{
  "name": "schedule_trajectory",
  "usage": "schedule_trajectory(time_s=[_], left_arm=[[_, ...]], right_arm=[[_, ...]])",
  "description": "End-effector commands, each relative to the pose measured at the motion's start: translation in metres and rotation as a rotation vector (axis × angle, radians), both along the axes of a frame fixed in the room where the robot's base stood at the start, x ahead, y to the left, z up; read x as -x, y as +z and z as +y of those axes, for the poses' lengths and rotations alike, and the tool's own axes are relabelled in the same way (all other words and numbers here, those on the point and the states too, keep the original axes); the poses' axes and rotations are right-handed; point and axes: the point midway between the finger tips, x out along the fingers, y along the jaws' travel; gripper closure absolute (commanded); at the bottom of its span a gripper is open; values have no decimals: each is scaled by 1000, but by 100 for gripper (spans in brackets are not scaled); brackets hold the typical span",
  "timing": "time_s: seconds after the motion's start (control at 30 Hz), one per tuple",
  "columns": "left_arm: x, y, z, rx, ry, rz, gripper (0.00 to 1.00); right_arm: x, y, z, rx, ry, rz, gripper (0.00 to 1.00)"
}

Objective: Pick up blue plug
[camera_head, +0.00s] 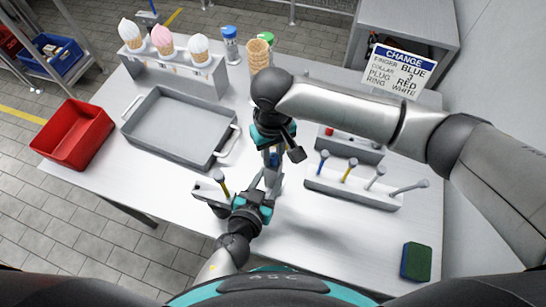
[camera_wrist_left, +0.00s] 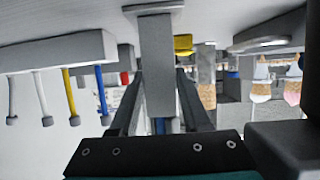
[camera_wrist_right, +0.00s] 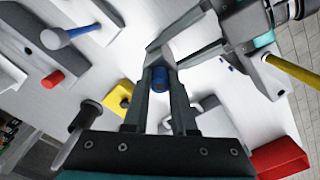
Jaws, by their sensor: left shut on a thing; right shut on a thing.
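The blue plug (camera_wrist_right: 160,78) sits between the fingers of my right gripper (camera_wrist_right: 158,92), which is shut on it. It shows small and blue in the head view (camera_head: 274,160). My left gripper (camera_head: 268,181) is below and close to the right one, shut on a grey piece (camera_wrist_left: 156,65) with a broader end. A bit of blue shows between the left fingers in the left wrist view. Whether the plug touches the grey piece is hard to tell. My right gripper comes from above in the head view.
A grey tray (camera_head: 170,150) and a red bin (camera_head: 75,133) are at left. A rack (camera_head: 350,190) with several coloured-handled sticks is at right. Cones stand in a holder (camera_head: 180,75) behind. A sign (camera_head: 399,70) and green sponge (camera_head: 416,262) are at right.

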Motion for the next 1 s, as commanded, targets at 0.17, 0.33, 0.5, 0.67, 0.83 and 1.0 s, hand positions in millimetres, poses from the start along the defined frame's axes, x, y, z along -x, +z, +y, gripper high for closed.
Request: schedule_trajectory(time_s=[0.17,0.33,0.5,0.67,0.83,1.0], left_arm=[[0,0,0,0,0,-1,100],[0,0,0,0,0,-1,100],[0,0,0,0,0,-1,100],[0,0,0,0,0,-1,100],[0,0,0,0,0,-1,100],[0,0,0,0,0,-1,100]], right_arm=[[0,0,0,0,0,0,100],[-1,9,0,0,0,-1,100],[-1,40,1,-4,0,-4,100],[-1,72,1,-2,0,-2,100],[-1,94,0,-2,0,-1,100],[0,101,0,0,0,0,100]])
